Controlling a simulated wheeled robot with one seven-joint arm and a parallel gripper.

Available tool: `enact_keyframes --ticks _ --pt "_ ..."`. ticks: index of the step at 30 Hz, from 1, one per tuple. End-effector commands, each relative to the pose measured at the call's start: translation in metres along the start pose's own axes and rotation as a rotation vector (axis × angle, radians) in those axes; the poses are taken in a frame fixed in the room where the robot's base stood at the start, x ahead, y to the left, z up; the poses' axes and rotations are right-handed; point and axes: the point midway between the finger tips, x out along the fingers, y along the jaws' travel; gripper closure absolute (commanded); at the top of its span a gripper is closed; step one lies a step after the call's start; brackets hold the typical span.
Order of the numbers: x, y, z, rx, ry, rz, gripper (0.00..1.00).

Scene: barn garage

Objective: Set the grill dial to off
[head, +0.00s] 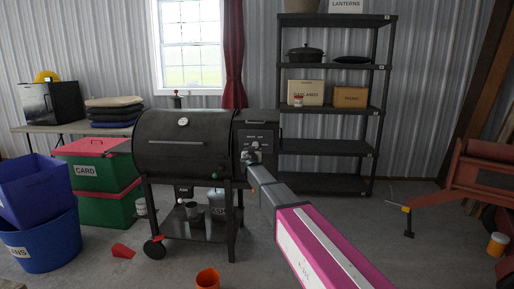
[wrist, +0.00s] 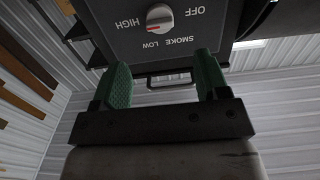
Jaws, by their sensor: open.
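The black grill (head: 183,145) stands in the middle of the head view, with its control box (head: 256,133) on its right end. In the wrist view the picture is turned over, and the grill dial (wrist: 160,17) is a light round knob with a red mark on the dark panel. OFF, HIGH, LOW and SMOKE are printed around it. I cannot tell for sure which label it points at. My gripper (wrist: 163,68) has its two green fingers apart, empty, with the dial beyond the fingertips and not between them. In the head view my gripper (head: 251,158) is in front of the control box and covers part of it.
A black shelf rack (head: 330,146) stands behind and right of the grill. Green and red boxes (head: 100,180) and blue bins (head: 38,215) are at left. A red machine (head: 470,185) is at right. An orange cup (head: 207,278) is on the floor in front.

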Motion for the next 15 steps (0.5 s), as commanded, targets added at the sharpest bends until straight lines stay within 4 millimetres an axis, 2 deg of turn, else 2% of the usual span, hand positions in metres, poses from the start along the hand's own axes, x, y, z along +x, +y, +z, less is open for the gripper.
enact_keyframes --ticks 15 --pt "0.086 0.000 0.000 0.000 -0.001 0.002 0.32"
